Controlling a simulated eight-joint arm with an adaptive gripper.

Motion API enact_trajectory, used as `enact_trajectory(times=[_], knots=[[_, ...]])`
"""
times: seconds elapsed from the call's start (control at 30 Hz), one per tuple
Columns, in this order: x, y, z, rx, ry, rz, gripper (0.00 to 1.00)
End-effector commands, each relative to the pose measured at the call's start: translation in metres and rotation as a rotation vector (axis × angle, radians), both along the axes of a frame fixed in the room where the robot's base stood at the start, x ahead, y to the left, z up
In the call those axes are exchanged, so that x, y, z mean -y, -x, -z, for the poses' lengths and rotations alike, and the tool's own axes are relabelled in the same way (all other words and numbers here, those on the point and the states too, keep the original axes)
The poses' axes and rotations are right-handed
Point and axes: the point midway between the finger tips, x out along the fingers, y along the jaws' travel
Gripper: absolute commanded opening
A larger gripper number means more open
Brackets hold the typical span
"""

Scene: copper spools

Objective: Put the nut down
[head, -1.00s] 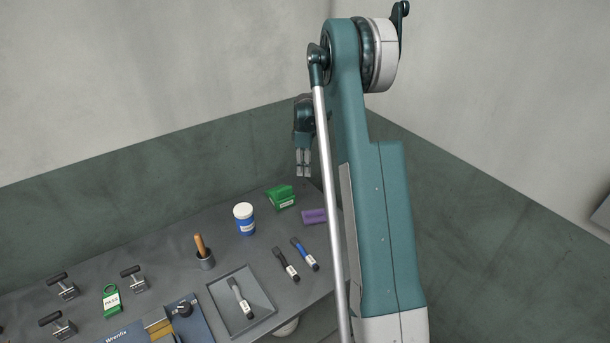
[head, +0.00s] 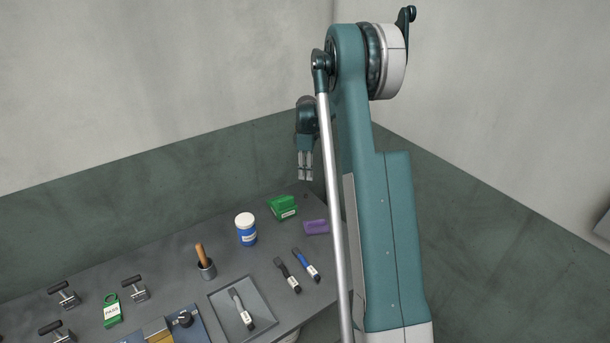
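My gripper (head: 305,172) hangs with its fingers pointing down, above the far right part of the grey bench (head: 170,262). Its two grey fingers look close together. They are too small here to tell whether anything is between them. I cannot make out a nut anywhere in the head view.
Below my gripper are a green box (head: 283,207) and a purple block (head: 315,227). A blue jar with a white lid (head: 246,230), a pot with a wooden handle (head: 206,264), black and blue-handled tools, and a shallow tray (head: 262,300) stand nearby. Clamps (head: 135,287) are at left.

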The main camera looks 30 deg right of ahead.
Motion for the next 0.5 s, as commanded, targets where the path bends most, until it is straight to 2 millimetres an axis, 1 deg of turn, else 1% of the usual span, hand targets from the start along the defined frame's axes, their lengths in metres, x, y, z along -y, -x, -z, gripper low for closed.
enact_trajectory(times=[0.17, 0.27, 0.37, 0.5], knots=[[-0.004, 0.001, -0.006, 0.004, 0.002, 0.005, 0.25], [-0.011, 0.003, -0.014, 0.011, 0.005, 0.014, 0.25], [-0.022, 0.007, -0.028, 0.021, 0.009, 0.028, 0.25], [-0.042, 0.015, -0.053, 0.043, 0.017, 0.058, 0.25]])
